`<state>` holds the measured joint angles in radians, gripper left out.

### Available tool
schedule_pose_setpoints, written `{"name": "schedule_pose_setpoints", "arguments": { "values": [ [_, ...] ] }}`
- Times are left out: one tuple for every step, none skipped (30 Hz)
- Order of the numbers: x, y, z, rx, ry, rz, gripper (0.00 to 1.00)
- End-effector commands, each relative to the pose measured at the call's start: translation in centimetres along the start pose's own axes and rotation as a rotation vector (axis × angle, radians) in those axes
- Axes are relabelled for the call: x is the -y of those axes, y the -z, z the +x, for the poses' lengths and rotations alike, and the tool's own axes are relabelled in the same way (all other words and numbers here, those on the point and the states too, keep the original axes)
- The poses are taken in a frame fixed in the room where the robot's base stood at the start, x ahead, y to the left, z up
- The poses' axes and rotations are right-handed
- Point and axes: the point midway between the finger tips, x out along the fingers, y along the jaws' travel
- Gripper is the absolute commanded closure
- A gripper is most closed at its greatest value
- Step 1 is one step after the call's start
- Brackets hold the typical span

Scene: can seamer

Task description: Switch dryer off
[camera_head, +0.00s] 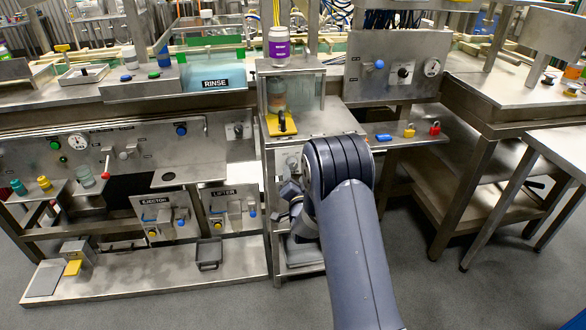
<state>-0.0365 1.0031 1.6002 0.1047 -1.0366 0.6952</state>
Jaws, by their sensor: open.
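No label reading dryer is legible, so I cannot tell which control is the dryer's switch. A steel panel (365,89) at the upper right carries a black rotary knob (403,72), a blue knob (375,66) and a round gauge (432,67). Another small rotary switch (238,131) sits on the lower left panel, left of my arm. My gripper (288,190) is partly hidden behind my arm's large grey elbow, low in front of the steel cabinet in the middle. It looks open, and I see nothing held in it.
A guarded station with a yellow-based piece (282,124) stands above my gripper, with a purple-labelled jar (279,46) on top. A shelf with blue, yellow and red padlocks (410,131) lies right of my arm. EJECTOR and LIFTER boxes (228,211) stand left. Grey floor is clear in front.

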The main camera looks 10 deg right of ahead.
Motion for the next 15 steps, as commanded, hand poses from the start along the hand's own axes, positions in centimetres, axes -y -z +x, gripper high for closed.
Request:
{"name": "schedule_pose_setpoints", "arguments": {
  "values": [
    [0.0, 0.0, 0.8, 0.0, 0.0, 0.0, 0.47],
    [0.0, 0.1, 1.3, -0.001, 0.0, 0.0, 0.47],
    [0.0, 0.1, 1.9, -0.001, 0.0, 0.0, 0.47],
    [0.0, 0.0, 2.3, 0.0, -0.001, -0.001, 0.47],
    [0.0, 0.0, 2.7, 0.0, 0.0, -0.001, 0.47],
    [0.0, 0.0, 3.1, 0.0, 0.0, -0.001, 0.47],
    [0.0, 0.0, 3.4, 0.0, 0.0, -0.001, 0.47],
    [0.0, 0.0, 3.7, 0.0, -0.001, -0.001, 0.47],
    [0.0, 0.0, 4.0, 0.0, 0.0, -0.001, 0.47],
    [0.0, 0.0, 4.2, 0.0, 0.0, -0.001, 0.47],
    [-0.1, 0.0, 4.3, 0.001, -0.001, -0.001, 0.47],
    [-0.1, 0.0, 4.5, 0.001, -0.001, -0.001, 0.47],
    [-0.1, 0.0, 4.6, 0.001, -0.001, -0.001, 0.47],
    [0.0, 0.0, 4.7, 0.001, -0.001, -0.001, 0.47],
    [0.0, 0.0, 4.7, 0.001, -0.001, -0.001, 0.47]
  ]
}}
